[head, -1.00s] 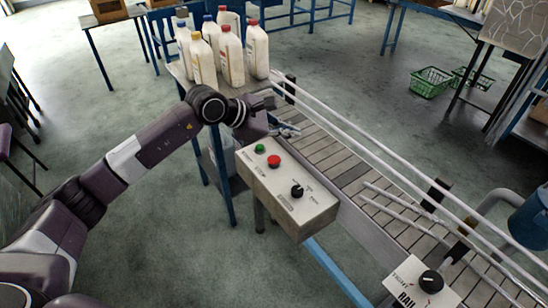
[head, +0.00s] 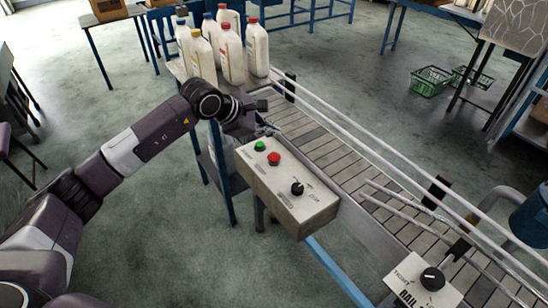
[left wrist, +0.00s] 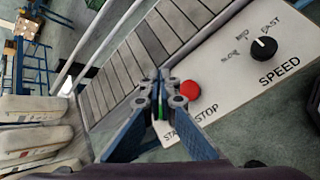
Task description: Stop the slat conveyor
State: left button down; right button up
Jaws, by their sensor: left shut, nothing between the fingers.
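The slat conveyor (head: 345,165) runs from the bottle table down to the lower right. A pale control box (head: 310,212) beside it carries a green button (head: 260,146), a red button (head: 274,158) and a black speed knob (head: 297,188). In the left wrist view the red button (left wrist: 190,90) is labelled STOP and the knob (left wrist: 263,48) SPEED. My left gripper (head: 268,130) is shut and empty, near the box's far end on the green button's side. In the left wrist view its fingertips (left wrist: 160,80) appear left of the red button; the green button is mostly hidden behind them. My right gripper is not in view.
Several white bottles (head: 231,55) with coloured caps stand on the table at the conveyor's far end. Pale guide rails (head: 375,150) line the conveyor. A second box with a knob (head: 432,279), marked RAIL, stands at the lower right.

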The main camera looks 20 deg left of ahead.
pick_arm(q)
jog(key=b, duration=0.3)
send_over(272, 158)
notch_tip(272, 158, down, 6)
jog(key=shift+w+r, duration=0.1)
jog(key=shift+r, duration=0.15)
jog(key=shift+f+b, duration=0.3)
jog(key=shift+f, duration=0.2)
jog(key=shift+r, duration=0.1)
dwell(0.4)
jog(key=shift+f+b, duration=0.45)
jog(key=shift+b, duration=0.1)
jog(key=shift+f+b, duration=0.55)
dwell(0.6)
jog(key=shift+r, duration=0.1)
dwell(0.3)
jog(key=shift+r+p, duration=0.35)
jog(key=shift+r, duration=0.5)
